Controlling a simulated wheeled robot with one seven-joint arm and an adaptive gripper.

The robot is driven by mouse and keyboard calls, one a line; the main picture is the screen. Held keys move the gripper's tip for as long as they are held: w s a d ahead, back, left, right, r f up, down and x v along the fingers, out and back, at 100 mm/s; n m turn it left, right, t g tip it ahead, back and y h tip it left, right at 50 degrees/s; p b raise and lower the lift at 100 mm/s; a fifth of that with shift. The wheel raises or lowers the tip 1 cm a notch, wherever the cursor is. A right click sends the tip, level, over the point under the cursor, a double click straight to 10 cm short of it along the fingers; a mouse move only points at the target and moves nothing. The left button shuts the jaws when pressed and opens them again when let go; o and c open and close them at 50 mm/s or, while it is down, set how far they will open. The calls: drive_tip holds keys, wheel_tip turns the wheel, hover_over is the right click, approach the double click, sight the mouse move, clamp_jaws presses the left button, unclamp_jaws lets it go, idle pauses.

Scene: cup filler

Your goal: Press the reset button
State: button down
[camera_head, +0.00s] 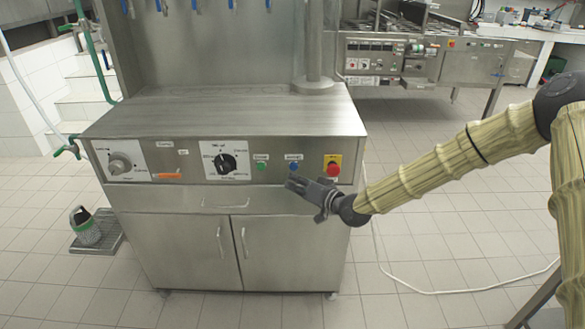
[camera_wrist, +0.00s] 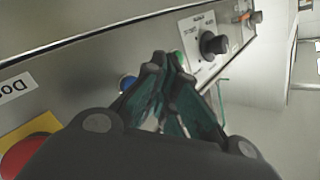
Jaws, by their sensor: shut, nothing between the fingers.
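The front panel of the steel machine carries a green button (camera_head: 262,166), a blue button (camera_head: 293,167) and a red button (camera_head: 333,169) on a yellow plate. Their small labels are too blurred to read, so I cannot tell which is the reset button. My gripper (camera_head: 291,183) is shut and empty, just in front of and below the blue button in the head view. In the wrist view, the fingertips (camera_wrist: 166,64) overlap the edge of the green button (camera_wrist: 181,59). The blue button (camera_wrist: 127,83) shows beside the fingers; contact cannot be told.
A black dial (camera_head: 227,163) and a grey knob (camera_head: 120,164) sit left of the buttons. A white hose (camera_head: 440,292) lies on the tiled floor at right. A green and dark container (camera_head: 84,226) stands on a floor grate.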

drive_tip(key=shift+s, duration=2)
drive_tip(key=s+d+f+m+g+h+p, duration=0.1)
drive_tip(key=s+d+f+g+h+p, duration=0.15)
drive_tip(key=s+f, duration=0.9)
drive_tip(key=s+d+f+m+g+h+p, duration=0.1)
drive_tip(key=s+d+f+g+h+p, duration=0.2)
drive_tip(key=s+f, duration=0.9)
drive_tip(key=s+d+f+g+h, duration=0.1)
drive_tip(key=s+d+g+h, duration=0.2)
drive_tip(key=s+d, duration=0.5)
drive_tip(key=s+d+f+g+h+p, duration=0.1)
drive_tip(key=s+d+g+h, duration=0.2)
drive_tip(key=s+d, duration=0.5)
drive_tip(key=s, duration=0.8)
drive_tip(key=shift+s+d+f, duration=0.2)
drive_tip(key=shift+s+d, duration=0.2)
